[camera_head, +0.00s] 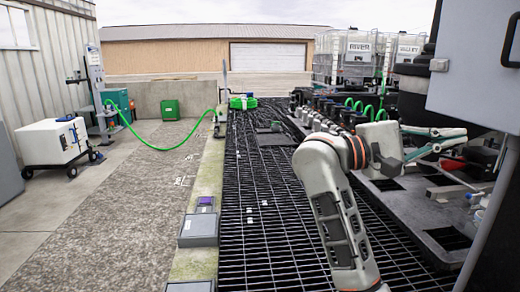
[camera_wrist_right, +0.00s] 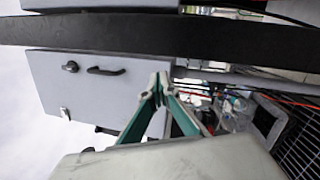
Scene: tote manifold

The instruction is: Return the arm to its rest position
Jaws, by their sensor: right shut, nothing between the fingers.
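My right arm (camera_head: 340,215) rises from the bottom of the head view and bends to the right at its upper joint. My right gripper (camera_head: 460,137), with teal and grey fingers, points right over the dark bench. In the right wrist view its fingertips (camera_wrist_right: 160,82) meet with nothing held between them. My left arm and left gripper are not in view.
A grey cabinet (camera_head: 478,65) hangs close above the gripper; its door with a black handle fills the left of the wrist view. A manifold with green hoses (camera_head: 352,105) stands behind the arm.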

